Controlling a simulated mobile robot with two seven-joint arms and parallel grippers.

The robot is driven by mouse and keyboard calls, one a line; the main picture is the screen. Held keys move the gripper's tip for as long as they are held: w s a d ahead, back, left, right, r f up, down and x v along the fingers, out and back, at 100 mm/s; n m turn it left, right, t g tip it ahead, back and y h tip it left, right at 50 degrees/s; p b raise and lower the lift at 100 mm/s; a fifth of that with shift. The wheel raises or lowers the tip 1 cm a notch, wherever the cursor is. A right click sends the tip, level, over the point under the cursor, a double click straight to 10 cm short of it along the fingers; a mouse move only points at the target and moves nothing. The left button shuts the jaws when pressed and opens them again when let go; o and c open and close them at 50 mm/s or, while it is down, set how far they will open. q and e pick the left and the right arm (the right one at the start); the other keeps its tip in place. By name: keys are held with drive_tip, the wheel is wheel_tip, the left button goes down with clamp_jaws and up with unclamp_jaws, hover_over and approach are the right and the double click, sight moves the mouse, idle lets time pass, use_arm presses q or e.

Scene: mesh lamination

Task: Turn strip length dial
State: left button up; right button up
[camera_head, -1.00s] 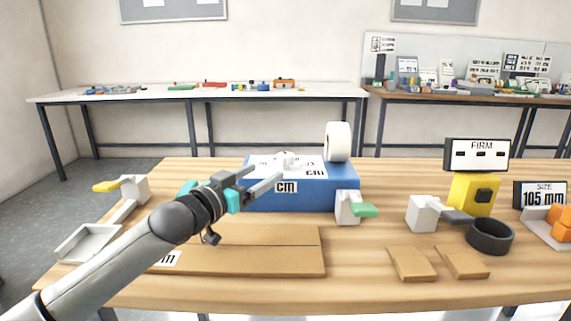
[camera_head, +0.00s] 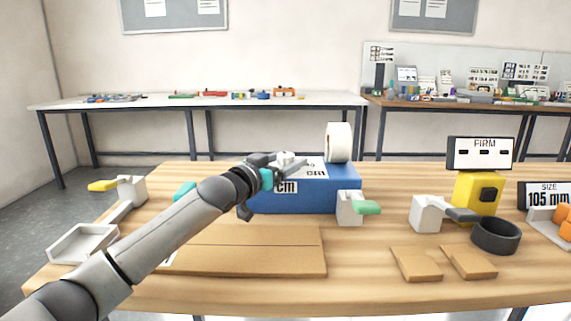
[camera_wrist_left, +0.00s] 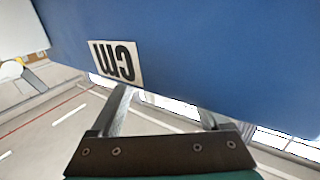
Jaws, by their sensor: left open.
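A blue box (camera_head: 325,200) with a white labelled top stands near the back of the wooden table. A small white knob (camera_head: 288,157), which looks like the dial, sits on its top. My left gripper (camera_head: 290,166) is open at the box's top left, right by the knob. The fingers overlap the knob in the head view, and I cannot tell whether they touch it. In the left wrist view, the two fingers (camera_wrist_left: 165,108) are spread apart in front of the blue face with its "cm" label (camera_wrist_left: 116,63). The knob is not visible there. My right gripper is not in view.
A white tape roll (camera_head: 339,142) stands at the box's back right. A green-levered white block (camera_head: 349,207) is beside its right end. Brown boards (camera_head: 255,257) lie in front. A yellow unit (camera_head: 478,197) and black ring (camera_head: 496,235) stand to the right.

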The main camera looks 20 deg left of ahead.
use_arm(q)
drive_tip(key=shift+w, duration=0.1)
drive_tip(key=shift+c, duration=0.2)
clamp_jaws()
idle(0.5)
